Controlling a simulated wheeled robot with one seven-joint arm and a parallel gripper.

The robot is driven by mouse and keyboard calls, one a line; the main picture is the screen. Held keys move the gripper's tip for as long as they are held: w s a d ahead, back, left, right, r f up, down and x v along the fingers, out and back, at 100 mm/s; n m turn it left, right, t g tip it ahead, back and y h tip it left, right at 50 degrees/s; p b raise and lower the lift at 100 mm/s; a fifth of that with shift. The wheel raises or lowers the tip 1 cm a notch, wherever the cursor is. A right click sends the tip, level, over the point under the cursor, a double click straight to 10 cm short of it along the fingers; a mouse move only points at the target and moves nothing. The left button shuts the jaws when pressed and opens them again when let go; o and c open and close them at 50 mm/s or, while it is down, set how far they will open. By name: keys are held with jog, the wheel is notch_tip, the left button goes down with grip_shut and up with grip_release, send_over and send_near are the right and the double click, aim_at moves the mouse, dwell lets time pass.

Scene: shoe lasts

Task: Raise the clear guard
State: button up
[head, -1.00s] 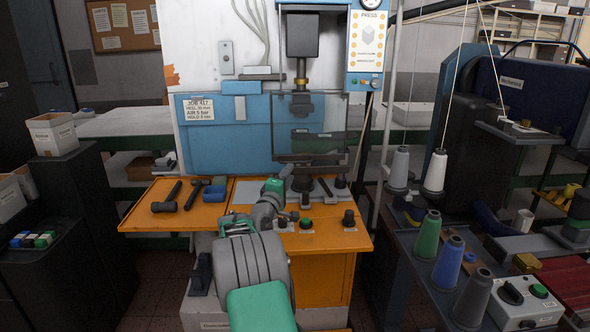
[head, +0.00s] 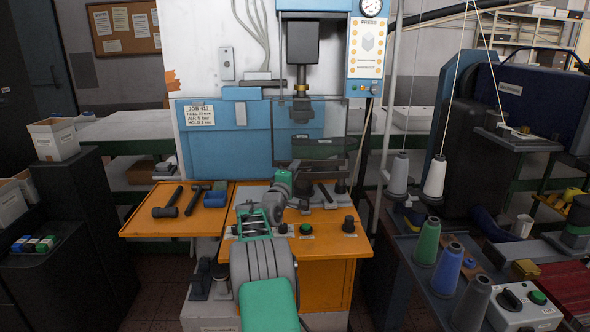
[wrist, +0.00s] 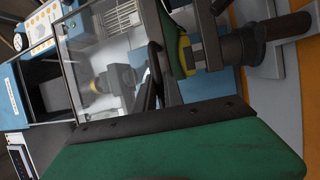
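The clear guard (head: 346,135) is a transparent panel hanging down in front of the press, with a dark bar along its lower edge. In the wrist view, which is turned sideways, the guard (wrist: 115,55) fills the upper left, and a dark curved piece like a handle lies along its lower edge. My gripper (head: 293,166) is just below and in front of the guard's lower edge. In the wrist view my gripper's fingers (wrist: 160,92) appear apart, close to that dark piece; contact cannot be told. A dark green shape (head: 318,146) shows through the guard.
The orange bench (head: 325,245) under the press carries black knobs and a green button. Hammers (head: 166,211) and a blue box (head: 215,199) lie on its left wing. A control panel (head: 367,45) is at the upper right of the press. Thread cones (head: 428,241) stand at the right.

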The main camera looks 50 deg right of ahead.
aim_at(300, 108)
grip_shut()
dwell(0.9)
notch_tip(300, 108, up, 19)
jog(key=p, duration=0.6)
jog(key=shift+r+p, duration=0.15)
jog(key=shift+p, duration=0.25)
jog(key=shift+o, duration=2.4)
grip_release()
